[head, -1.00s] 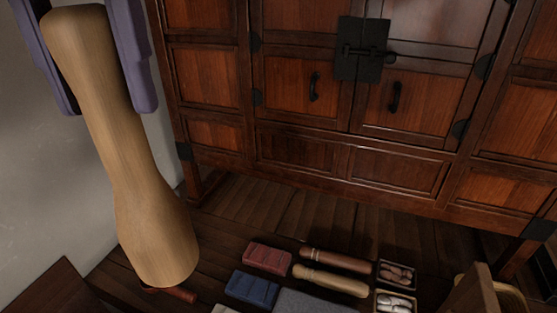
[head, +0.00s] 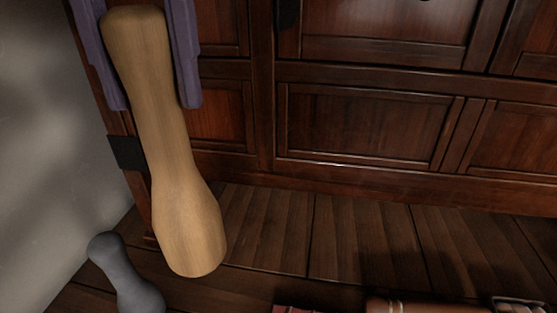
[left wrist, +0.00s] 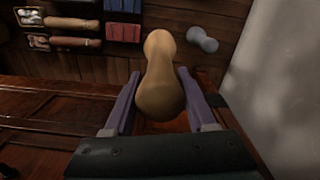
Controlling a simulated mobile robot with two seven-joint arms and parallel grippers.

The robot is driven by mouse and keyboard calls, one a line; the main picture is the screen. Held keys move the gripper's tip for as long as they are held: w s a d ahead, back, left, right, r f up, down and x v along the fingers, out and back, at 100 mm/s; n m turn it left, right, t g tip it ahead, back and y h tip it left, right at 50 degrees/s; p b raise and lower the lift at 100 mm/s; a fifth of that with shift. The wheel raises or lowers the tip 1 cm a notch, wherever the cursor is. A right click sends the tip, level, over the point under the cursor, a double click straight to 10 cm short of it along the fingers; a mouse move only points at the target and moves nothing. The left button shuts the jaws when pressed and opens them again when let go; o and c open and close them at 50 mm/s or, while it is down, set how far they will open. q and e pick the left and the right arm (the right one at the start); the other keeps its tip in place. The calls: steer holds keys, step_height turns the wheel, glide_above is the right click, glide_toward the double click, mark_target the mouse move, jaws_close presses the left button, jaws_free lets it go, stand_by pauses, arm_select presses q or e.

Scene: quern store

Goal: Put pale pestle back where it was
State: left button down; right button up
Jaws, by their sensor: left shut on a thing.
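The pale pestle (head: 176,170) is a light wooden club, narrow in the middle, with a wide rounded lower end. My left gripper (head: 152,103), with purple fingers, is shut on its upper end. The pestle hangs tilted, its wide end toward the lower right in the head view, in front of the cabinet. In the left wrist view the pestle (left wrist: 160,85) lies between the fingers of my left gripper (left wrist: 159,76). It looks held clear of the floor. My right gripper is not in view.
A grey pestle (head: 125,275) lies on the plank floor (head: 270,225) near the pale wall. A wooden cabinet (head: 365,128) fills the back. In the left wrist view, blue blocks (left wrist: 122,32), a red block (left wrist: 88,10), rods (left wrist: 75,42) and small boxes (left wrist: 38,41) lie on the floor.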

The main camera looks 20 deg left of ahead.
mark_target(199, 247)
arm_select(q)
steer(key=shift+w+a+f+b, duration=0.2)
steer(key=shift+w+f, duration=0.05)
steer(key=shift+f, duration=0.15)
steer(key=shift+w+a+f+b, duration=0.15)
steer(key=shift+w+a+f, duration=0.05)
steer(key=shift+f, duration=0.2)
steer(key=f+b, duration=0.2)
steer(key=f, duration=0.5)
steer(key=f+b, duration=0.3)
steer(key=f, duration=0.5)
steer(key=shift+s+d, duration=0.1)
steer(key=shift+d, duration=0.1)
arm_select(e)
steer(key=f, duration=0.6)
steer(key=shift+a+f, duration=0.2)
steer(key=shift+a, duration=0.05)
arm_select(q)
step_height(199, 247, down, 4)
steer(key=shift+b, duration=0.9)
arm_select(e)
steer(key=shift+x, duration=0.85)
arm_select(q)
steer(key=shift+f, duration=0.15)
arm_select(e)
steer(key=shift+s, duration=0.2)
